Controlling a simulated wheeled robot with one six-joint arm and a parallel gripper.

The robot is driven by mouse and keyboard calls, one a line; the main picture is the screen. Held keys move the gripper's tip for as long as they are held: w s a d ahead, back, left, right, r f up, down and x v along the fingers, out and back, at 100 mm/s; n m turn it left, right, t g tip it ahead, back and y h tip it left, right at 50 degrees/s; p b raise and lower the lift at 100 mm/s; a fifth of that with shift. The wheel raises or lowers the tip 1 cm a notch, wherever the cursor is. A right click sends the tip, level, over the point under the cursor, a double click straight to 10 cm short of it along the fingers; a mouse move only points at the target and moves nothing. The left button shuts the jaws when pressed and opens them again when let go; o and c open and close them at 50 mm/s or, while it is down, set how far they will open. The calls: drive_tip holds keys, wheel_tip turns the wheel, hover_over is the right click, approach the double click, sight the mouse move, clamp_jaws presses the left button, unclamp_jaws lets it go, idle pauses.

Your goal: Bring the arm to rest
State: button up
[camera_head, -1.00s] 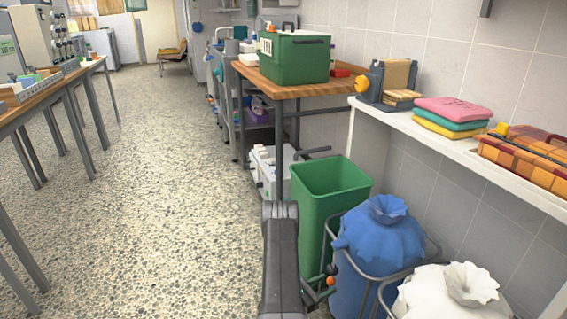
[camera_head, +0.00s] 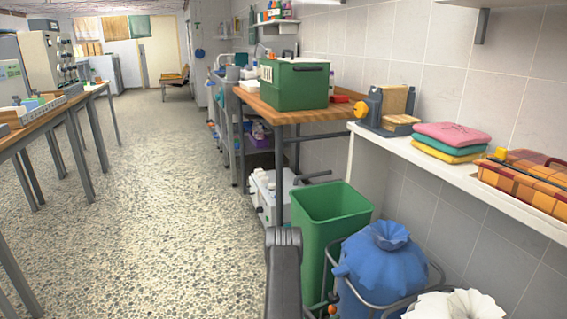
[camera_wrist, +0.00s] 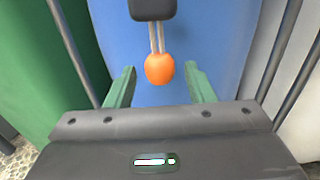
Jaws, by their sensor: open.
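My gripper (camera_wrist: 158,88) is open and empty, with its two green fingers spread in the wrist view. An orange knob (camera_wrist: 159,69) on two thin rods shows between the fingertips, with a gap on each side. A dark block (camera_wrist: 152,9) sits at the far end of the rods. Behind it is the blue bag (camera_wrist: 180,40), which also shows in the head view (camera_head: 385,268). My arm shows at the bottom of the head view; most of the gripper is hidden or out of frame there. An orange knob (camera_head: 333,297) also shows beside the blue bag there.
A green bin (camera_head: 325,235) stands left of the blue bag, and a white bag (camera_head: 458,305) right of it. A metal frame surrounds the bags. A shelf (camera_head: 420,157) with folded towels (camera_head: 452,135) runs along the right wall. The floor (camera_head: 160,220) at left is open.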

sight(344, 285)
drive_tip(key=p+v, duration=0.2)
drive_tip(key=v, duration=1)
drive_tip(key=b+x, duration=0.3)
drive_tip(key=x, duration=1.1)
wheel_tip(344, 285, up, 10)
drive_tip(key=p, duration=0.8)
drive_tip(key=shift+d+r, duration=0.1)
drive_tip(key=shift+d, duration=0.05)
drive_tip(key=p+v, duration=0.1)
drive_tip(key=v, duration=1.2)
drive_tip(key=shift+a+f, duration=0.35)
drive_tip(key=shift+s, duration=0.1)
drive_tip(key=shift+d, duration=0.1)
